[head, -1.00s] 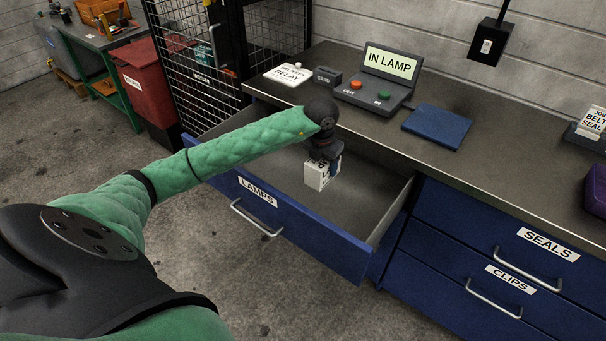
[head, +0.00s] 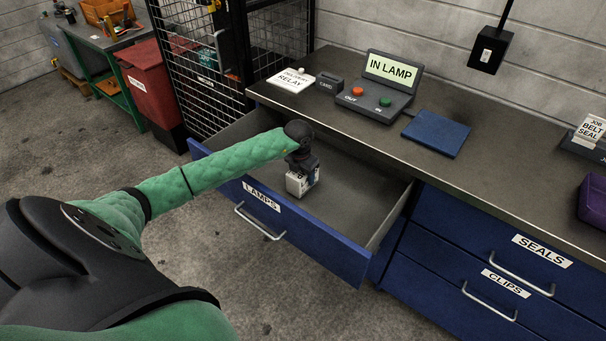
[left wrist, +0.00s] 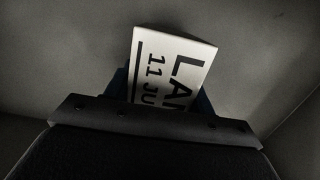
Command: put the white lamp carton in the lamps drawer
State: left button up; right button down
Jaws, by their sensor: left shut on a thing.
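The white lamp carton (head: 302,182) is inside the open lamps drawer (head: 318,238), low toward its left part. My left gripper (head: 303,168) is shut on the carton from above. In the left wrist view the carton (left wrist: 172,68) shows black print, partly "LA" and "11 JU", above the dark gripper body. I cannot tell whether the carton's underside touches the drawer floor. The drawer is pulled out, with its LAMPS label and handle on the blue front. My right gripper is not in view.
The grey worktop (head: 360,122) above holds a control box (head: 383,85) reading "IN LAMP", a blue pad (head: 437,133) and a white relay card (head: 291,80). Shut SEALS and CLIPS drawers (head: 500,255) are at the right. The drawer's right part is empty.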

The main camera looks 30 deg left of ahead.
pick_arm(q)
jog(key=shift+f, duration=0.3)
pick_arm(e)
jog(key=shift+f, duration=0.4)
pick_arm(q)
jog(key=shift+f, duration=0.1)
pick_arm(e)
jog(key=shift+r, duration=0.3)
pick_arm(q)
jog(key=o, duration=1.2)
jog(key=shift+c, duration=0.2)
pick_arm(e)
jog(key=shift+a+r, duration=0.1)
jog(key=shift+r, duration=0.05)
